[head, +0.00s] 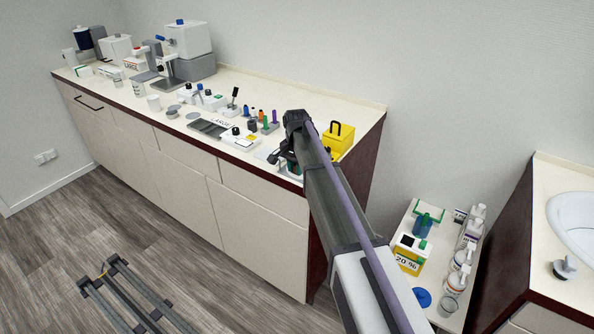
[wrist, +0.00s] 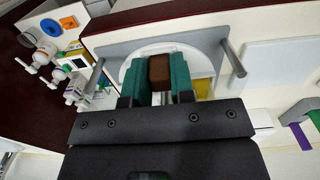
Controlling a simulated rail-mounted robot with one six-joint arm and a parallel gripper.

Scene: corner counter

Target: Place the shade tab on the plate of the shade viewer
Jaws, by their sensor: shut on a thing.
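My gripper (wrist: 160,88) has green fingers and is shut on a small brown block, which looks like the shade tab (wrist: 160,70). Directly beyond the tab in the wrist view is a grey frame (wrist: 110,46) with a pale rounded plate, which appears to be the shade viewer. The tab overlaps the plate in the picture; I cannot tell whether they touch. In the head view my gripper (head: 290,164) is over the counter's front edge near its right end, and the arm hides much of what is there. The tab is not clear in the head view.
A yellow box (head: 340,138) with a black handle stands right of my arm on the counter (head: 365,113). Several coloured small items and a grey tray (head: 207,128) lie to the left. A low cart (head: 437,246) with bottles stands beyond the counter's right end.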

